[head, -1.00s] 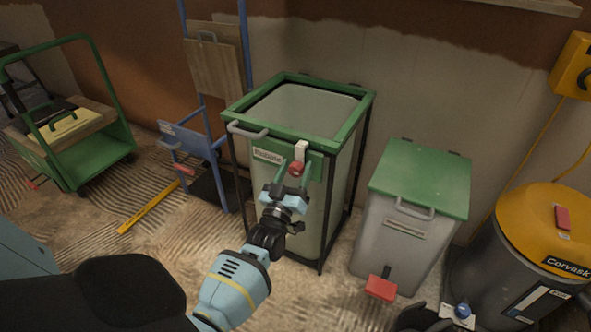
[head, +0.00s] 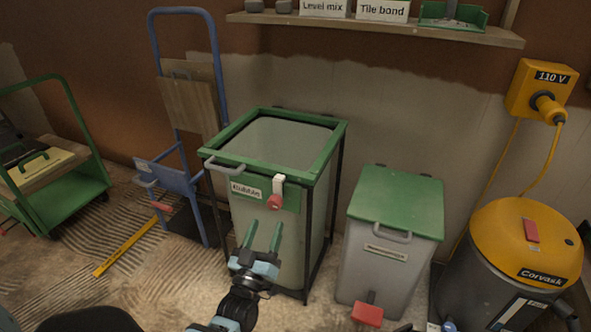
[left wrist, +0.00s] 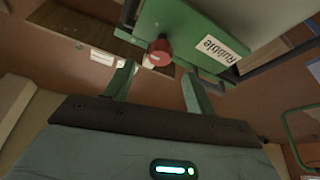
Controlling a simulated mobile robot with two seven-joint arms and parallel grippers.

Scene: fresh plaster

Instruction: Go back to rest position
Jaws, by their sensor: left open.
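My left gripper (head: 262,236) is open and empty in the head view, its green fingers pointing up in front of the rubble bin (head: 273,262). The bin has a green frame, an open top, a grey handle, a "Rubble" label and a red knob (head: 274,202). In the head view the fingertips appear just below the knob, apart from it. In the left wrist view the open fingers (left wrist: 158,84) show with the red knob (left wrist: 159,52) and the label (left wrist: 213,47) beyond them. My right gripper is not clearly in view.
A grey bin with a green lid (head: 397,205) and red pedal stands to the right, then a yellow-topped vacuum (head: 526,236). A blue hand truck (head: 187,185) and green cart (head: 75,190) stand left. A yellow level (head: 125,248) lies on the floor. A shelf (head: 380,30) is above.

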